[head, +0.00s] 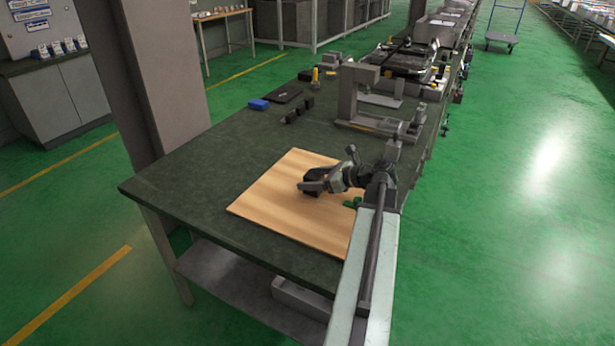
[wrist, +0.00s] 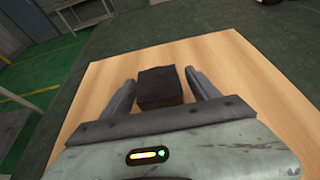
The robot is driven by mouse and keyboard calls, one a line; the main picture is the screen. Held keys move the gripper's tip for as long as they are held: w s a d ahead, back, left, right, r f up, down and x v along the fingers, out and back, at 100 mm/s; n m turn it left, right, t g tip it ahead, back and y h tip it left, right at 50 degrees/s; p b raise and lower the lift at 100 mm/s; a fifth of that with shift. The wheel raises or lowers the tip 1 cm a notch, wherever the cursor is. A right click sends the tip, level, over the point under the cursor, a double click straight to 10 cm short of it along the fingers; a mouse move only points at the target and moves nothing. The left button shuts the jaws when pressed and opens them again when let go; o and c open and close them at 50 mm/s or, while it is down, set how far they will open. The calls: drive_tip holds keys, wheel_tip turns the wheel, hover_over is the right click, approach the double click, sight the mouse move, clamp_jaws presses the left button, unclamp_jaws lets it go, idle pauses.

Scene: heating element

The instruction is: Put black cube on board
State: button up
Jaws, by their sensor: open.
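The black cube (wrist: 160,87) is on the wooden board in the wrist view, between the two fingers of my open gripper (wrist: 162,92). A gap shows between the cube and each finger. In the head view the dark cube (head: 315,176) is partly hidden by my gripper (head: 306,187), which is low over the board. The light wooden board (head: 272,205) lies flat near the front of the dark green table; its bare surface also shows in the wrist view (wrist: 235,65).
The dark table (head: 200,165) extends back. A blue box (head: 258,104), small dark blocks (head: 291,116) and a grey press-like stand (head: 350,95) stand behind the board. A small green object (head: 352,202) is at the board's right side. The board's left part is clear.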

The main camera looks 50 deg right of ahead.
drive_tip(key=p+v, duration=0.3)
drive_tip(key=v, duration=0.6)
drive_tip(key=shift+s+r, duration=0.1)
drive_tip(key=shift+r, duration=0.05)
drive_tip(key=shift+s, duration=0.3)
